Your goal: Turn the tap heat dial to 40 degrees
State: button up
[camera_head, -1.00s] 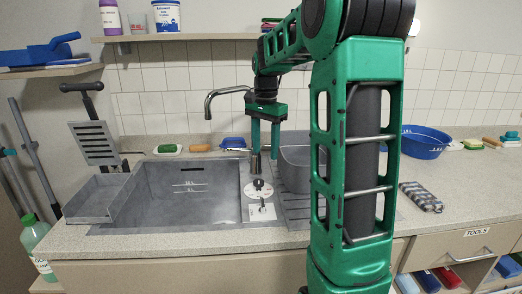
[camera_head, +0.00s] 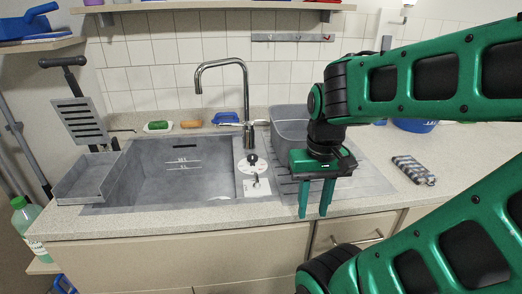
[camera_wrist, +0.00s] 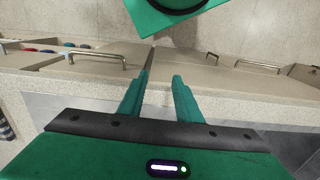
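The tap heat dial (camera_head: 252,159) is a small dark knob on a round white scale on the panel right of the sink basin. Its marks are too small to read. A second small dark control (camera_head: 256,182) sits just in front of it on the same white panel. The chrome tap (camera_head: 246,95) rises behind the dial, its spout curving left over the sink (camera_head: 180,175). My gripper (camera_head: 315,214) points down near the counter's front edge, to the right of the dial and apart from it. It is open and empty; the gap between its fingers also shows in the wrist view (camera_wrist: 162,77).
A grey tub (camera_head: 290,128) stands behind my gripper on the ribbed drainer. A striped cloth (camera_head: 413,170) lies at the right. A blue brush (camera_head: 227,118) and a green sponge (camera_head: 158,125) lie along the wall. The counter (camera_head: 190,219) in front of the sink is clear.

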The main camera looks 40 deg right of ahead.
aim_at(252, 158)
jog(key=z, duration=2.5)
jog(key=k, duration=1.1)
jog(key=u, duration=2)
jog(key=i, duration=1)
jog(key=z, duration=0.05)
